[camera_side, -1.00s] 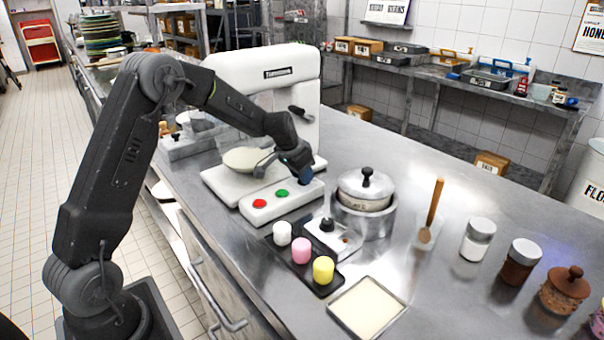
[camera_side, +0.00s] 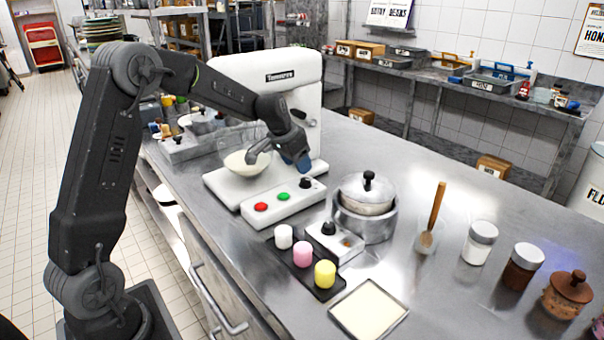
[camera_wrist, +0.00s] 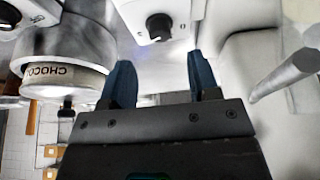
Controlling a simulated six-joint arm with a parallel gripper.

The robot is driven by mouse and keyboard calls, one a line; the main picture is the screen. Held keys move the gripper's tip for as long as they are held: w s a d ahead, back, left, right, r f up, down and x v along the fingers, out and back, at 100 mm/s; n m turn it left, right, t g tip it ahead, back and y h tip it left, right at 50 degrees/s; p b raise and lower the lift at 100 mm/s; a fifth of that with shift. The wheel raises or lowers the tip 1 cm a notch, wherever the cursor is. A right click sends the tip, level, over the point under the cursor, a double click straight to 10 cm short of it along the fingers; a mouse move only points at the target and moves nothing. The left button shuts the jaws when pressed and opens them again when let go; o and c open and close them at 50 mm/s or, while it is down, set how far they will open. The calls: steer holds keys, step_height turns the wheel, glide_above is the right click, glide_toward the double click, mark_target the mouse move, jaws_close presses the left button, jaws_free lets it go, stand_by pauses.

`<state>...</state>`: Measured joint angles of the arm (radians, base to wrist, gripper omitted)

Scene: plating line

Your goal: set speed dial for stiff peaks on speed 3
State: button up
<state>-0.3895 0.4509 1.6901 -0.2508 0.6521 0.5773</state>
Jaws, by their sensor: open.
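The speed dial (camera_side: 306,183) is a black knob at the right end of the mixer's white control panel (camera_side: 284,205), beside a green and a red button. In the wrist view the dial (camera_wrist: 159,27) stands on the white panel beyond my open fingers, roughly centred between them. Its setting is too small to read. My gripper (camera_side: 301,162) has blue fingertips and is above and behind the dial, apart from it. It also shows in the wrist view (camera_wrist: 160,75), open and empty. The white mixer (camera_side: 265,90) stands behind, with a bowl (camera_side: 246,163) of pale contents on its base.
A lidded pot (camera_side: 366,200) is close on the panel's right, with a white box with a black knob (camera_side: 329,228) in front of it. A dark tray with white, pink and yellow items (camera_side: 303,254) is in front.

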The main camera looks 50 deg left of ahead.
steer(key=v, duration=0.7)
steer(key=shift+s+r, duration=0.2)
steer(key=shift+r, duration=0.15)
steer(key=s+d+r, duration=0.5)
steer(key=s+d, duration=0.6)
steer(key=s, duration=0.1)
steer(key=s+d+f, duration=0.1)
steer(key=s+d, duration=0.2)
steer(key=s, duration=0.4)
steer(key=s+d+f+t, duration=0.1)
steer(key=s+d, duration=0.2)
steer(key=s, duration=0.5)
steer(key=shift+d+f, duration=0.4)
steer(key=shift+c, duration=0.3)
